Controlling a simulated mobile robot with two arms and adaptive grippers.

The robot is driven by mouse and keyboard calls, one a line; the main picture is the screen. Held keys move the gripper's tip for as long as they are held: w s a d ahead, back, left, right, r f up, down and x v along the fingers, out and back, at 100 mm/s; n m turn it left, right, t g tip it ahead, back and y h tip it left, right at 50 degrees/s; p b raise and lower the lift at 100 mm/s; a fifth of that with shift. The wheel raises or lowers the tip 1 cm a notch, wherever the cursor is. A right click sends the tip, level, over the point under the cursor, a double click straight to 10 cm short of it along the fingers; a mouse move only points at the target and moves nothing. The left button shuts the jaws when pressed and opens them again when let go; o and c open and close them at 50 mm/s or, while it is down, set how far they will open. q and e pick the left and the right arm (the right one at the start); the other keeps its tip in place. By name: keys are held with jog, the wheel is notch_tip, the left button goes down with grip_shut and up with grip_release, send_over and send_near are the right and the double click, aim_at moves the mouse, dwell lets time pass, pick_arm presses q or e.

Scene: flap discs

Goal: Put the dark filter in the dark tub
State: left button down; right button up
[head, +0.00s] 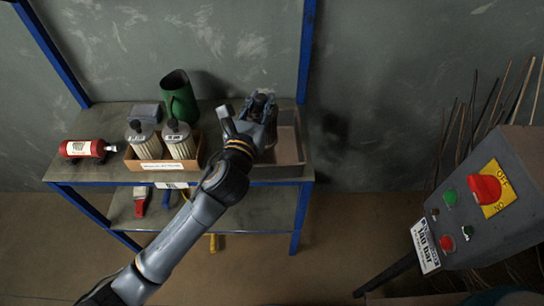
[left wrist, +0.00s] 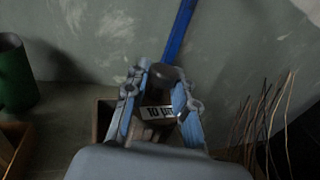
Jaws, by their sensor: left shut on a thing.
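My left gripper (head: 260,108) reaches over the right part of the upper shelf. It is shut on the dark filter, mostly hidden by the fingers in the head view, where its dark knob (head: 261,99) shows. In the left wrist view the filter (left wrist: 158,113), with a white "10 µ" label, sits between the fingers (left wrist: 158,102). The dark tub (head: 299,150) is an open grey container at the shelf's right end. The gripper and filter are over its left part; I cannot tell whether the filter touches its bottom. My right gripper is out of view.
Left of the tub, a cardboard box (head: 153,165) holds two pale pleated filters. A green jug (head: 179,98), a grey block (head: 145,111) and a red bottle (head: 84,149) stand or lie nearby. A blue post (head: 306,50) rises by the tub. A control box (head: 490,200) stands right.

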aim_at(271, 131)
pick_arm(q)
jog(key=shift+w+d+f+m+h+b, duration=0.2)
jog(key=shift+d+f, duration=0.1)
jog(key=shift+d, duration=0.25)
jog(key=shift+w+d+f+m+h+b, duration=0.1)
jog(key=shift+w+d+f+b, duration=0.15)
jog(key=shift+d, duration=0.25)
notch_tip(271, 131, down, 4)
jog(key=shift+d+f+b, duration=0.15)
jog(key=shift+f+b, duration=0.1)
jog(key=shift+b, duration=0.2)
jog(key=shift+f, duration=0.25)
notch_tip(271, 131, down, 4)
jog(key=shift+r+b, duration=0.1)
jog(key=shift+b, duration=0.6)
jog(key=c, duration=1.1)
grip_release()
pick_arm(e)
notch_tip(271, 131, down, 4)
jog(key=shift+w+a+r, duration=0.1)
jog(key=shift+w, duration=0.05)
